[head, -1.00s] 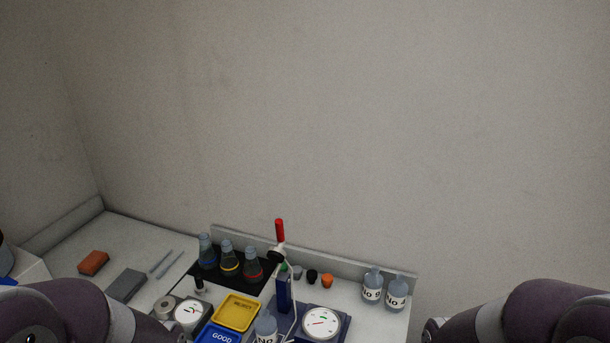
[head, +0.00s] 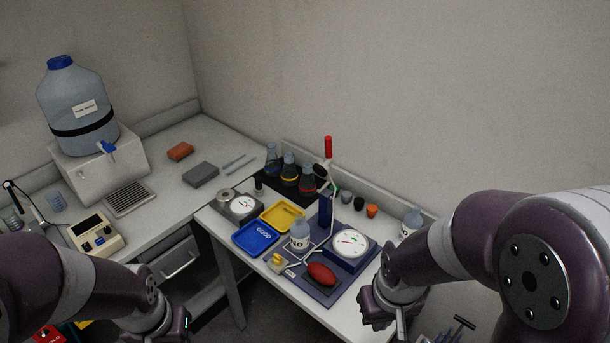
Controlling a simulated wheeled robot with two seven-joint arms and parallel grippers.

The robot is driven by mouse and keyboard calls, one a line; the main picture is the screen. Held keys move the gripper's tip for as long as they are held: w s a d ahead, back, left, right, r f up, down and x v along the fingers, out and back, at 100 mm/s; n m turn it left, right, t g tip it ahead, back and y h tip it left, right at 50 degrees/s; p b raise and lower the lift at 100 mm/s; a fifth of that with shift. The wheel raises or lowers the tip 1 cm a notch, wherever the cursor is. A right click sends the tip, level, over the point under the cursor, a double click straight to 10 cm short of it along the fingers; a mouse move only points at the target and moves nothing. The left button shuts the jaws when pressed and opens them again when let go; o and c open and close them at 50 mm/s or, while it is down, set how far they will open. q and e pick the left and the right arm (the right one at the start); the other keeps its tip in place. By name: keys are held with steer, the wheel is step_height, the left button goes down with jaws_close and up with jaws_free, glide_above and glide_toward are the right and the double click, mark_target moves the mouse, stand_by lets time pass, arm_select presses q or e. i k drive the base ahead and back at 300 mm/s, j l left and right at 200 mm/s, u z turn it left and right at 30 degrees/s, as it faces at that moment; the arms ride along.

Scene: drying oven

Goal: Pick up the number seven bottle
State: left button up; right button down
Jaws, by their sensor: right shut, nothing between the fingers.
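A clear bottle (head: 300,236) with a white "NO" label stands on the blue apparatus base in the middle of the bench. A second labelled bottle (head: 411,222) stands at the back right, partly hidden by my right arm. The numbers on both labels are unreadable, so I cannot tell which is number seven. My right gripper (head: 378,312) is shut and empty at the bench's right front edge, in front of the second bottle and apart from both. My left gripper (head: 172,328) is at the bottom edge, left of the bench, partly cut off; its fingers are unclear.
A blue tray (head: 256,250), a yellow tray (head: 264,218), a dial scale (head: 350,242) and a red bulb (head: 321,275) crowd the bench. Several flasks (head: 289,172) stand behind. A large water jug (head: 80,100) is at left. A gap of floor separates my grippers.

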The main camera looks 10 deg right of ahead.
mark_target(299, 230)
steer(key=k+l+u, duration=0.15)
steer(key=k+l, duration=0.5)
steer(key=k+l+u, duration=0.1)
steer(key=k+l, duration=0.5)
steer(key=k+l+u, duration=0.15)
steer(key=k+l, duration=0.4)
steer(key=k, duration=0.2)
steer(key=k+z, duration=0.15)
steer(key=z, duration=0.25)
steer(key=k+z, duration=0.1)
steer(key=z, duration=0.35)
steer(key=k+l+z, duration=0.1)
steer(key=z, duration=0.3)
steer(key=k+l+z, duration=0.1)
steer(key=z, duration=0.3)
steer(key=i+j+z, duration=0.25)
steer(key=j+z, duration=0.2)
steer(key=j, duration=1.3)
steer(key=j+z, duration=0.45)
steer(key=j, duration=1.25)
steer(key=k+j, duration=0.1)
steer(key=j, duration=2.95)
steer(key=k, duration=0.05)
